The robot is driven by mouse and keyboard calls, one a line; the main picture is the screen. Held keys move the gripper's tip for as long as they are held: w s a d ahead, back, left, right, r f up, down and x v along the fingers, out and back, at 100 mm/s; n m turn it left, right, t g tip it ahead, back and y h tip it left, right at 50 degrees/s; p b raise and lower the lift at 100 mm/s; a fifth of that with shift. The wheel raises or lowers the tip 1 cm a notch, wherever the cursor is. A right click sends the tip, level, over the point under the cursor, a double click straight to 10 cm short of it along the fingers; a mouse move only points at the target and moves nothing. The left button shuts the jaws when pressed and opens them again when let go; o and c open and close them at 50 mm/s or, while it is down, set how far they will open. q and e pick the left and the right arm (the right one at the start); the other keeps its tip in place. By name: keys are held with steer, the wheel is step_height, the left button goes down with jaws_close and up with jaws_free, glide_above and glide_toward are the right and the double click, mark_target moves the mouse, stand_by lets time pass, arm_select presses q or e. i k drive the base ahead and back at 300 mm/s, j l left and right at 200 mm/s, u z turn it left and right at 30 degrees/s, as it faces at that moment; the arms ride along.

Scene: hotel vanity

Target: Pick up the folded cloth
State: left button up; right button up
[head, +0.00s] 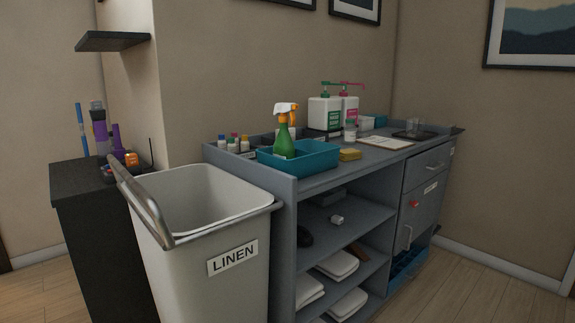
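White folded cloths lie on the lower shelves of the grey cabinet (283,212). One folded cloth (337,264) is toward the back of the lower shelf, another (310,288) is nearer its left side, and a third (348,303) is lower down, partly cut by the frame edge. I cannot tell which one the task means. Neither of my grippers shows in the head view.
A blue tray (312,158) with a green spray bottle (284,138) stands on the cabinet top, near two pump bottles (325,113) and a clipboard (386,143). A linen bin (206,266) stands against the cabinet's left end. Wooden floor at right is clear.

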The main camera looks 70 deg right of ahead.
mark_target(350, 155)
steer(key=z, duration=2.55)
